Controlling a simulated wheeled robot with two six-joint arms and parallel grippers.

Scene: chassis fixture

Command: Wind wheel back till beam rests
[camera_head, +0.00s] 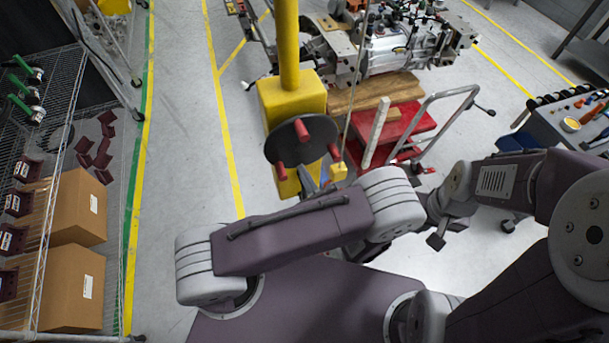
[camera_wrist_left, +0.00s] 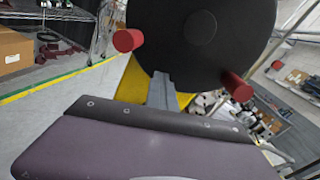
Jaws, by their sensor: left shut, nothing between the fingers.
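A dark round wheel (camera_head: 301,138) with red knobs is mounted on a yellow post (camera_head: 292,95) in the head view. It fills the top of the left wrist view (camera_wrist_left: 200,35), where two red knobs show, left (camera_wrist_left: 127,40) and right (camera_wrist_left: 237,87). My left gripper (camera_head: 308,180) is shut and empty, just below the wheel's lower edge. Its grey fingers (camera_wrist_left: 161,90) point at the wheel's lower part between these knobs; I cannot tell whether they touch it. The beam cannot be picked out clearly.
Behind the post stands a metal engine assembly (camera_head: 385,50) over a wooden block (camera_head: 370,93). A red cart (camera_head: 408,122) with a grey handle is to the right. A wire shelf with cardboard boxes (camera_head: 75,208) stands at left. Grey floor is clear between shelf and post.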

